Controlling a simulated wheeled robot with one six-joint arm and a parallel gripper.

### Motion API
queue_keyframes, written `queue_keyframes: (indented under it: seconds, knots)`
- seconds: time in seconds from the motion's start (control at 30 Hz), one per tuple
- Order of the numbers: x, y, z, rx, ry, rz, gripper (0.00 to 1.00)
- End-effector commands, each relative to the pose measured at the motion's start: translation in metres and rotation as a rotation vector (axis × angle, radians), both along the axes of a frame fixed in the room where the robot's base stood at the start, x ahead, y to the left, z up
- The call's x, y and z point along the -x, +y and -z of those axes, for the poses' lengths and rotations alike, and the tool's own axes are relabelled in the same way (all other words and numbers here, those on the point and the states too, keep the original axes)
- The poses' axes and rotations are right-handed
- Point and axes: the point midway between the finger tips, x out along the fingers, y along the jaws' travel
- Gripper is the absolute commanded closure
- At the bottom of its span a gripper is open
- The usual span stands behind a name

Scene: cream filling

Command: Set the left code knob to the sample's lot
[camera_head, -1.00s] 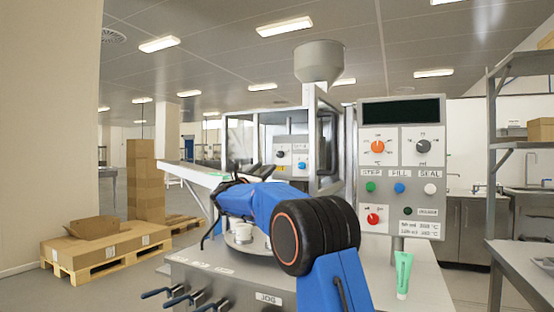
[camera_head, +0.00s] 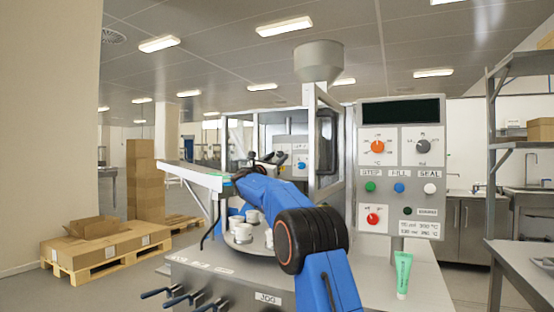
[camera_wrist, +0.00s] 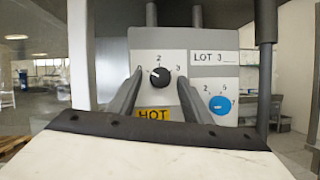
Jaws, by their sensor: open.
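In the wrist view a panel carries a black knob (camera_wrist: 159,77) with a scale around it; a 2 shows above and a 3 at right. Its white mark appears to point up and left of the 2. A label reading LOT 3 (camera_wrist: 208,57), followed by unclear marks, is to its right. A blue knob (camera_wrist: 220,105) is lower right. My gripper (camera_wrist: 159,72) is open, one finger on each side of the black knob; contact cannot be told. In the head view my gripper (camera_head: 268,158) is in front of the panel, hiding the black knob.
Dark posts and frame bars flank the panel. White cups stand on a round plate (camera_head: 244,247) under my arm. A green tube (camera_head: 403,272) stands on the machine top, right of my arm.

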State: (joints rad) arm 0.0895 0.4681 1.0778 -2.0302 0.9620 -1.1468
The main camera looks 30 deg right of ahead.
Motion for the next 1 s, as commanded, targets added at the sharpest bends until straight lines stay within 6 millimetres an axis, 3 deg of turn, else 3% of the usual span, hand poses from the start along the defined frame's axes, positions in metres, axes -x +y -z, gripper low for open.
queue_keyframes:
  seconds: [0.1,0.27,0.3,0.67,1.0]
  knots:
    - [0.0001,0.0002,0.0001,0.000,0.000,0.000,0.55]
    - [0.0001,0.0002,0.0001,0.000,0.000,0.000,0.93]
    - [0.0002,0.0003,0.0000,0.000,0.000,0.000,0.96]
    - [-0.0006,0.0012,0.0002,-0.030,-0.040,0.000,0.96]
    - [-0.0030,0.0029,-0.0014,-0.178,-0.230,0.000,0.96]
